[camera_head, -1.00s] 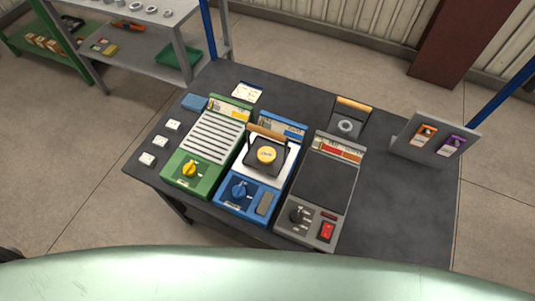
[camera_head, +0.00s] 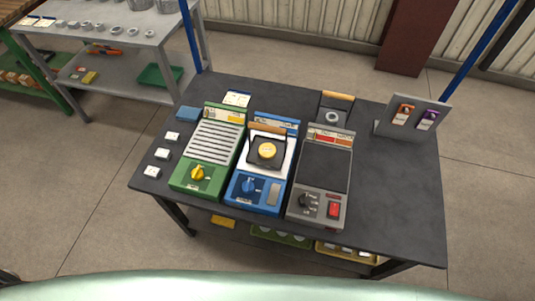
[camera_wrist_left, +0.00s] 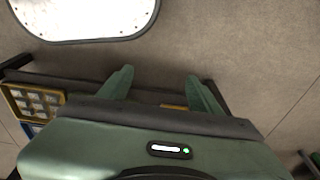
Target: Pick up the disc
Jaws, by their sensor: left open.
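A round yellow-orange disc (camera_head: 267,150) lies on a dark, wooden-handled plate (camera_head: 257,163) on top of the blue device (camera_head: 243,205), in the middle of the table. A grey ring-like round piece (camera_head: 332,117) sits on another dark plate with a wooden handle, behind the grey device; I cannot tell whether it is a disc too. My left gripper (camera_wrist_left: 162,88) shows in the left wrist view with its two green fingers apart and nothing between them. It is not in the head view, away from the yellow-orange disc. My right gripper is not in view.
The dark table (camera_head: 390,205) also holds a green device (camera_head: 190,186), a grey device (camera_head: 317,208), small white blocks at the left and a panel with orange and purple cards (camera_head: 413,120). The table's right side is clear. A grey shelf (camera_head: 70,40) stands back left.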

